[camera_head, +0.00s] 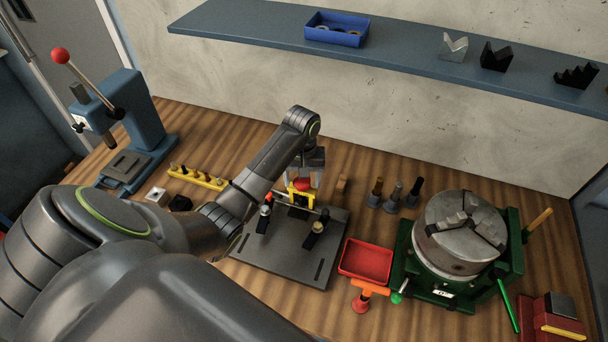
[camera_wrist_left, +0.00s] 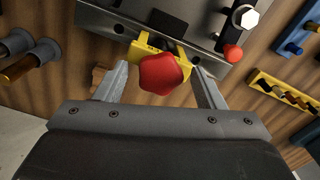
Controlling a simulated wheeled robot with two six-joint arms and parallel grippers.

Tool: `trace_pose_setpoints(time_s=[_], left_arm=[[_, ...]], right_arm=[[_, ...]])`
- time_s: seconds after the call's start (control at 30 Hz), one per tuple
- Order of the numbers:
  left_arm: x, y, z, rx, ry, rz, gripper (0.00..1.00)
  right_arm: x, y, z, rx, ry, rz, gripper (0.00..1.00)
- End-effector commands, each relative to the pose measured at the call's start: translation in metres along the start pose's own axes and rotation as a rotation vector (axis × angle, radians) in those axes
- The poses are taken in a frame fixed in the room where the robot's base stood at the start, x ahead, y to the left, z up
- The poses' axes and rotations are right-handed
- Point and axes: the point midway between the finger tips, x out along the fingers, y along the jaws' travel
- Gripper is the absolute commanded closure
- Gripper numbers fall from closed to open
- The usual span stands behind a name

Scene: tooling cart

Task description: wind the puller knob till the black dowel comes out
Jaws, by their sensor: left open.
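The red puller knob (camera_head: 302,185) sits on the yellow puller (camera_head: 293,197) over the grey plate (camera_head: 262,257). My left gripper (camera_head: 304,174) is above the knob. In the left wrist view the red lobed knob (camera_wrist_left: 162,75) shows between the two open fingers (camera_wrist_left: 160,70), with a visible gap on each side. The yellow puller (camera_wrist_left: 145,47) shows just beyond it. I cannot make out the black dowel; the knob and puller cover that spot. My right gripper is not in view.
Black clamps (camera_head: 315,233) stand on the plate beside the puller. A red tray (camera_head: 367,260) and a green-based chuck (camera_head: 455,235) are to the right. A yellow rack (camera_head: 197,178) and a blue press (camera_head: 140,130) are to the left. A blue shelf (camera_head: 400,58) hangs behind.

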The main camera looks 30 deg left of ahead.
Motion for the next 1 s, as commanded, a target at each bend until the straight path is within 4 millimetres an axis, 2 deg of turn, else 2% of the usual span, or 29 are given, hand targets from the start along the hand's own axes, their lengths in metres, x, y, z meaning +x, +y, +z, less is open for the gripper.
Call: trace_pose_setpoints(time_s=[0.17,0.5,0.77,1.0], left_arm=[[-0.0002,0.0002,-0.0002,0.0,0.0,0.0,0.38],[-0.0004,0.0001,-0.0004,0.0,0.001,0.0,0.81],[-0.0003,-0.0001,-0.0005,0.026,0.001,0.0,0.82],[-0.0003,-0.001,-0.0006,0.145,0.001,0.0,0.82]], right_arm=[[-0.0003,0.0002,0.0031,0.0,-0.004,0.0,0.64],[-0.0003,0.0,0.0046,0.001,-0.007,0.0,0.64],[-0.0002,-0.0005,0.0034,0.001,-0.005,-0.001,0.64],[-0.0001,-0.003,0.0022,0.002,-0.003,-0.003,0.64]])
